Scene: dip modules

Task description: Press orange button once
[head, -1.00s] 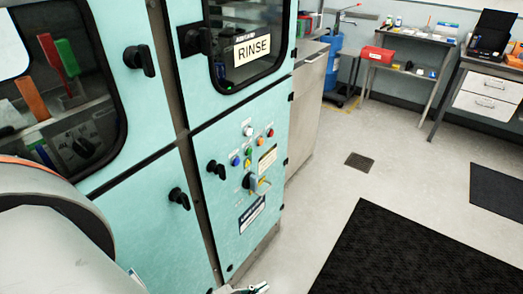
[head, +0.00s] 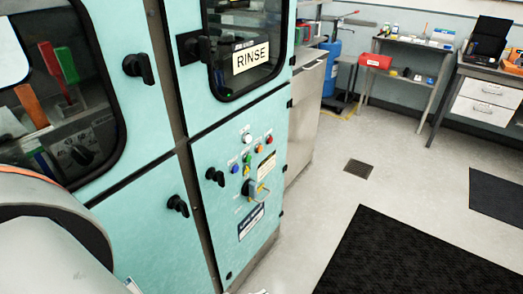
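The orange button (head: 259,148) is a small round button on the control panel of the teal cabinet door (head: 235,190), below the RINSE window. A red button (head: 269,139) is up and right of it, and a white one (head: 247,139) is up and left. Green (head: 248,157), blue (head: 234,169) and yellow (head: 246,170) ones lie lower left. Nothing touches or covers the orange button. My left arm's link fills the lower left corner. Neither gripper can be made out; only a tiny unclear sliver shows at the bottom edge.
Black door handles (head: 215,176) stand left of the panel. A black mat (head: 400,255) lies on the floor at right. The floor before the panel is open.

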